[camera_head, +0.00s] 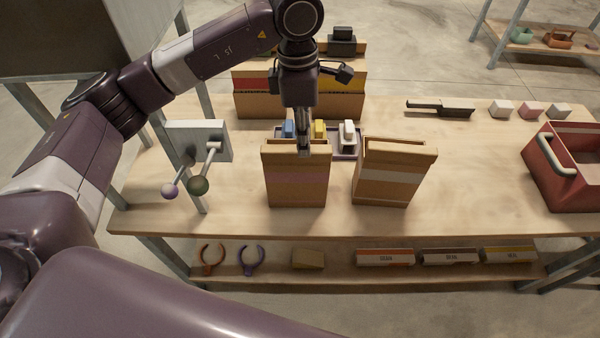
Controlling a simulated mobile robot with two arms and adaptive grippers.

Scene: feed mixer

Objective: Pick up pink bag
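A brown paper bag with a muted pink band (297,190) stands upright near the front middle of the table. It looks like the pink bag. My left gripper (304,149) comes down from above, with its fingertips at the bag's top edge. The fingers are seen narrow and close together, so I cannot tell whether they are shut on the bag's top or only in front of or behind it. My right gripper is not in view.
A second brown bag with a pale band (388,184) stands close on the right. Behind are a tray with small scoops (345,154) and more bags (262,104). A lever panel (198,140) stands left, a red bin (562,185) right. The table (480,160) between is clear.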

